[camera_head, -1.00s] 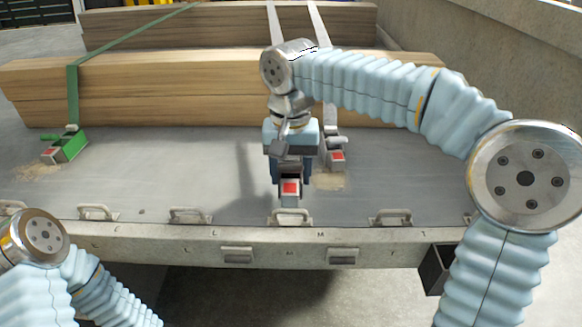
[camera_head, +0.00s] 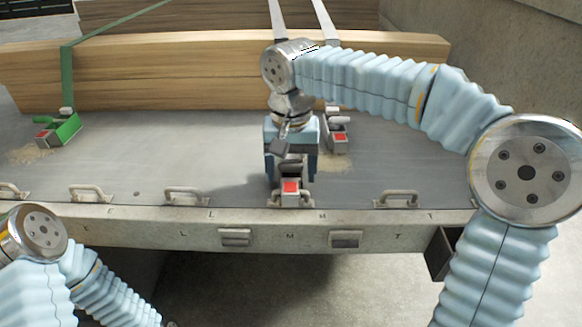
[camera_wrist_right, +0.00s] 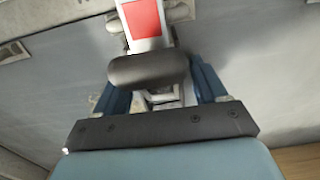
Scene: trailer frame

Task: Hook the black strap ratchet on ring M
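My right gripper (camera_head: 291,170) points down over the trailer's front edge. It is shut on a strap ratchet (camera_head: 291,187), grey and dark with a red label. In the right wrist view, the blue fingers (camera_wrist_right: 160,92) flank the ratchet (camera_wrist_right: 143,22) and its dark rounded bar. Ring M (camera_head: 307,201) is the metal loop above the letter M. The ratchet's end overlaps its middle in the head view, and I cannot tell whether it is hooked. Part of the ring (camera_wrist_right: 180,10) shows behind the label in the wrist view. My left gripper is out of view.
A second red-labelled ratchet (camera_head: 336,138) lies behind my right gripper. A green ratchet (camera_head: 66,130) is at the left. Stacked planks (camera_head: 150,75) lie across the back. Other rings, such as one at the left (camera_head: 186,196) and one at the right (camera_head: 397,199), line the edge.

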